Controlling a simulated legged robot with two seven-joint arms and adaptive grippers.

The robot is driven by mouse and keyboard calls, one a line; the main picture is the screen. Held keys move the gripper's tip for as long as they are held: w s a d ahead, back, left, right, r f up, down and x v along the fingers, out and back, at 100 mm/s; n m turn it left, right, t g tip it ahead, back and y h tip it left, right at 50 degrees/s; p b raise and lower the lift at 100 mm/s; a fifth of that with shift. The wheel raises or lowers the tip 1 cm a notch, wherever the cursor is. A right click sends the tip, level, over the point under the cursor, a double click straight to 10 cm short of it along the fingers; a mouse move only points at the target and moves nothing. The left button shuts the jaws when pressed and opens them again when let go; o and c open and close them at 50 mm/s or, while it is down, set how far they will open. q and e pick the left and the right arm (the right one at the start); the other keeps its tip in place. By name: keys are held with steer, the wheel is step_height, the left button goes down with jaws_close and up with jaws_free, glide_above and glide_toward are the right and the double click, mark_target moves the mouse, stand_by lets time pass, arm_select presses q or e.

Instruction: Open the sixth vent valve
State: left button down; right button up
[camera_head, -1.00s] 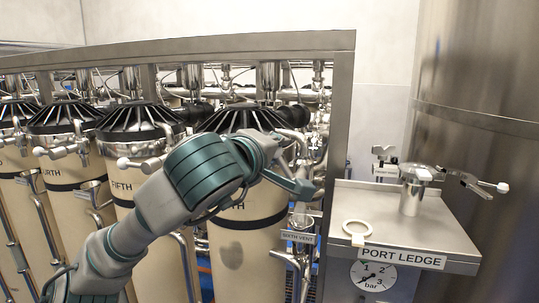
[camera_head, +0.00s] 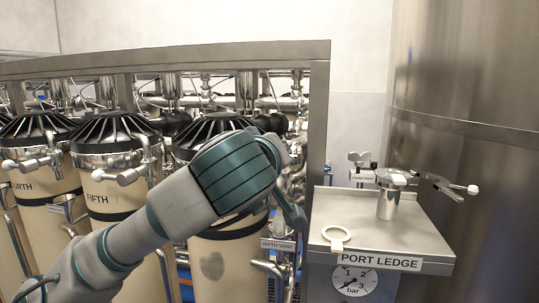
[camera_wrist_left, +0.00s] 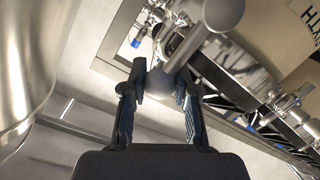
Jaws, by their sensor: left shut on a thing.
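The SIXTH VENT label (camera_head: 278,244) is on the vent pipework at the right end of the row of filter housings, below my left gripper. My left arm comes in from the left and crosses in front of the sixth housing (camera_head: 218,262). My left gripper (camera_head: 293,215) points down just above and right of that label. In the left wrist view my left gripper (camera_wrist_left: 161,82) has its two dark fingers closed around a pale grey piece (camera_wrist_left: 160,80), seemingly the sixth vent valve's handle. My forearm hides the valve body in the head view. My right gripper is not in view.
The PORT LEDGE (camera_head: 430,240) stands to the right, carrying a white ring (camera_head: 337,235) and a metal clamp fitting (camera_head: 390,198). A pressure gauge (camera_head: 355,281) hangs below it. A steel frame post (camera_head: 318,130) rises between housings and ledge. A large steel tank (camera_head: 470,90) closes the right side.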

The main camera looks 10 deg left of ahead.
arm_select(q)
steer(key=shift+w+d+f, duration=0.15)
steer(key=shift+d+f, duration=0.1)
steer(key=shift+f, duration=0.35)
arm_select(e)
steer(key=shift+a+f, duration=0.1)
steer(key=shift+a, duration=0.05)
arm_select(q)
steer(key=c, duration=1.3)
jaws_free()
steer(key=o, duration=0.5)
steer(key=shift+r, duration=0.15)
steer(key=shift+c, duration=0.2)
steer(key=shift+r, duration=0.1)
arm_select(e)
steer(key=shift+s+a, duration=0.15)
arm_select(q)
steer(key=shift+s+r, duration=0.1)
steer(key=shift+s, duration=0.1)
steer(key=s+r, duration=0.2)
steer(key=s, duration=0.9)
steer(key=shift+s, duration=0.2)
